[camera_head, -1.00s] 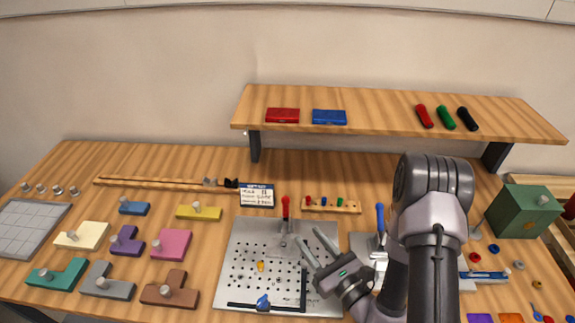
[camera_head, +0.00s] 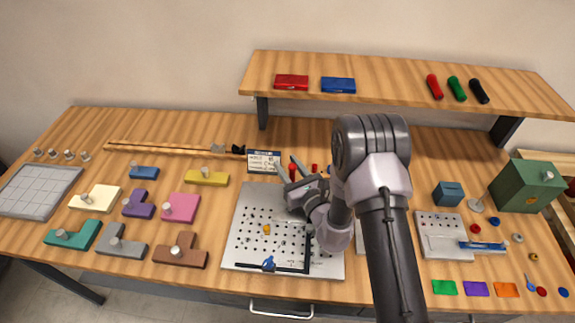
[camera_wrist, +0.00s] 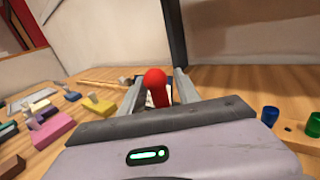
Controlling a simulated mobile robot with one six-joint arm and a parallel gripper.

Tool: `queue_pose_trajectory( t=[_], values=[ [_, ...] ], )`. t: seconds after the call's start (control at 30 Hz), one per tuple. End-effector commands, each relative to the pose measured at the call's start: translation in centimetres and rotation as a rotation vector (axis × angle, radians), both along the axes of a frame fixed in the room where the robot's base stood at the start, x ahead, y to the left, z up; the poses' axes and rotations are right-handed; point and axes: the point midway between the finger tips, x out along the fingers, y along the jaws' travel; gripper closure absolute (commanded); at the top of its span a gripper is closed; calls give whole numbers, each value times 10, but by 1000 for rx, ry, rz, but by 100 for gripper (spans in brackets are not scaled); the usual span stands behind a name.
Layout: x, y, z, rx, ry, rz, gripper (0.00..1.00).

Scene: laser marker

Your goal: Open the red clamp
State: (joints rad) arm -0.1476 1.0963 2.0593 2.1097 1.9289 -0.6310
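The red clamp's handle (camera_head: 292,172) stands up at the back of the perforated metal plate (camera_head: 250,205). In the wrist view the rounded red handle (camera_wrist: 156,86) shows between my two fingers. My gripper (camera_head: 289,168) is at the handle, with one finger on each side of it. The fingers look spread, with a small gap at the right finger; contact at the left one is hard to tell. My gripper's body hides the clamp's metal base in the head view.
A white label card (camera_head: 264,162) stands just behind the plate. A small blue clamp part (camera_head: 268,264) is at the plate's front. The shelf (camera_head: 390,98) hangs above the back of the table. Colored blocks lie to the left, and a green box (camera_head: 528,186) stands right.

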Motion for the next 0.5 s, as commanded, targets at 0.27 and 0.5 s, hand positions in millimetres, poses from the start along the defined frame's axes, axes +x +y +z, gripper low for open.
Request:
queue_pose_trajectory(
  t=[0.27,0.5],
  values=[
    [2,1,0,0,0,-1,61],
    [2,1,0,0,0,0,100]
  ],
)
